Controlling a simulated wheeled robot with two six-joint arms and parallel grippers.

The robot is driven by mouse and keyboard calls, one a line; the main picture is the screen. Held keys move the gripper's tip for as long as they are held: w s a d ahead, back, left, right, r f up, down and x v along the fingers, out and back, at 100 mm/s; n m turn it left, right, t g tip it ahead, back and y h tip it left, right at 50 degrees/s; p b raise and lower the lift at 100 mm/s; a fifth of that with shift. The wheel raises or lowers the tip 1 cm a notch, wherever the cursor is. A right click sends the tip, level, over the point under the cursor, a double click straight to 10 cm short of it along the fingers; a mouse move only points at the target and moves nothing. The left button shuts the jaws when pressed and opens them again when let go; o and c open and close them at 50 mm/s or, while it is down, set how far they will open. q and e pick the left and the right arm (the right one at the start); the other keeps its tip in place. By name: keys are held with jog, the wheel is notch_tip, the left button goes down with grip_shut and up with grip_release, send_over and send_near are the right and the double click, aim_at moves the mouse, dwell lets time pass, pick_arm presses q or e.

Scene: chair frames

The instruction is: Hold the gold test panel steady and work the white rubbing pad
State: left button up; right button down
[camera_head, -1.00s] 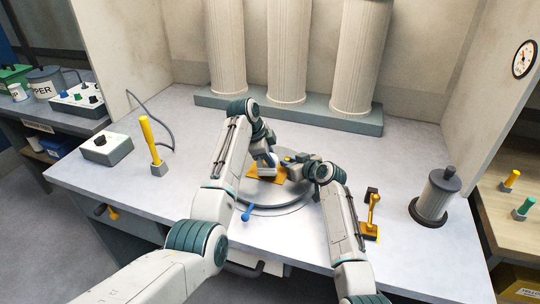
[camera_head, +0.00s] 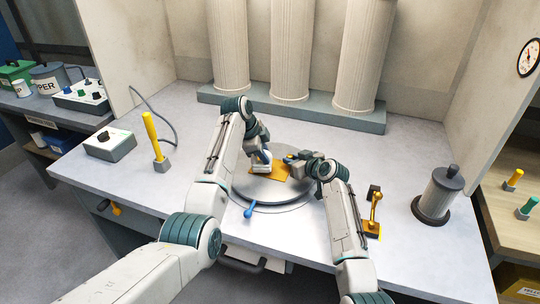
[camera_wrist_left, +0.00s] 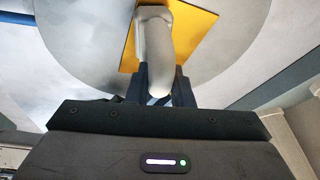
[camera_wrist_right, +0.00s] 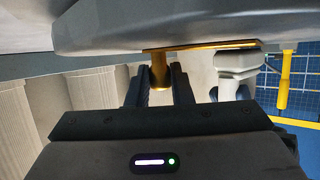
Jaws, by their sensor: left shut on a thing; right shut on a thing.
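The gold test panel (camera_head: 270,173) lies on the round grey turntable (camera_head: 244,190) in the middle of the bench. My left gripper (camera_head: 264,158) is shut on the white rubbing pad, whose rounded white body (camera_wrist_left: 157,50) stands over the gold panel in the left wrist view. My right gripper (camera_head: 295,160) is shut on the gold panel's edge knob (camera_wrist_right: 159,72), seen between the fingers in the right wrist view. The pad's underside is hidden, so I cannot tell whether it touches the panel.
A blue-tipped lever (camera_head: 250,210) sticks out at the turntable's front. A yellow-handled tool (camera_head: 154,140) and a switch box (camera_head: 109,144) stand left. A yellow lever clamp (camera_head: 374,212) and a grey canister (camera_head: 440,194) stand right. White columns (camera_head: 292,50) rise behind.

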pick_arm(q)
jog(key=shift+f, duration=0.15)
pick_arm(e)
jog(key=shift+s+f, duration=0.15)
jog(key=shift+f, duration=0.2)
pick_arm(q)
jog(key=shift+s+d+f, duration=0.1)
jog(key=shift+s+d, duration=0.15)
jog(key=shift+d, duration=0.4)
jog(key=shift+s+d+f, duration=0.1)
jog(key=shift+s+d, duration=0.1)
jog(key=shift+d, duration=0.4)
jog(key=shift+s+d+f, duration=0.1)
jog(key=shift+s+d, duration=0.05)
pick_arm(e)
jog(key=shift+r, duration=0.1)
pick_arm(q)
notch_tip(320, 180, up, 2)
jog(key=shift+d+r, duration=0.1)
jog(key=shift+r, duration=0.55)
